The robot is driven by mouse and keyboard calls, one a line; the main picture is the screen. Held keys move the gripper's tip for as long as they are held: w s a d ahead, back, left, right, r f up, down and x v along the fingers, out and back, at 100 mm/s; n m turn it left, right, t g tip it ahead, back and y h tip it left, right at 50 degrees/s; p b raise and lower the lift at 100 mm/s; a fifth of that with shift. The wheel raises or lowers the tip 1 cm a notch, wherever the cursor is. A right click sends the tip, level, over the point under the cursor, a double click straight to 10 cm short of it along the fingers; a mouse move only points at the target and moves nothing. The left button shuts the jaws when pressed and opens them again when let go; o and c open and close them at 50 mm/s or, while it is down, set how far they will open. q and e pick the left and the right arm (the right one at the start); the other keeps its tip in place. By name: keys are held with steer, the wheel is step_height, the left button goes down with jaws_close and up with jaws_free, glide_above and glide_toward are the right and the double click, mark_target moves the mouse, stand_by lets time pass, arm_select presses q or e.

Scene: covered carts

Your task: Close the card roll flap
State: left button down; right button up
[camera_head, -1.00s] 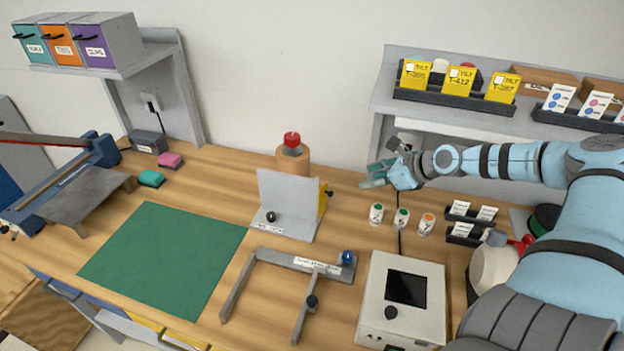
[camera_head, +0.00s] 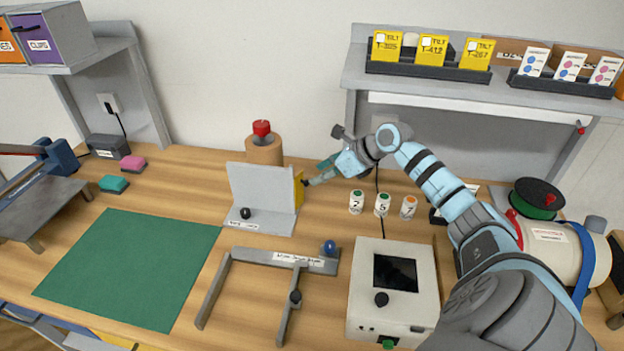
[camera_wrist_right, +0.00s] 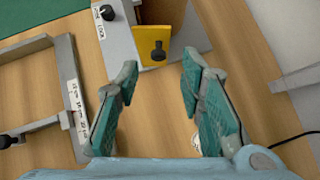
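A grey upright holder (camera_head: 262,190) with a labelled base and black knob stands mid-table. A yellow panel (camera_head: 298,187) shows at its right side, which looks like the flap. In the right wrist view the yellow panel (camera_wrist_right: 163,27) bears a black knob (camera_wrist_right: 158,51). A brown cylindrical roll (camera_head: 263,152) with a red top stands behind the holder. My right gripper (camera_head: 312,177) is just right of the yellow panel. In the right wrist view its teal fingers (camera_wrist_right: 160,68) are spread and empty, with the knob ahead between them. My left gripper is not seen.
Several small numbered jars (camera_head: 382,204) stand right of the holder. A white box with a dark screen (camera_head: 392,290) is in front of them. A grey frame (camera_head: 285,259) lies before the holder. A green mat (camera_head: 130,268) lies at left.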

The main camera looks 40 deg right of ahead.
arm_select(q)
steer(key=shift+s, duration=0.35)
arm_select(e)
steer(key=x, duration=0.4)
steer(key=shift+w+a+f, duration=0.2)
steer(key=shift+w+f, duration=0.05)
steer(key=shift+f, duration=0.05)
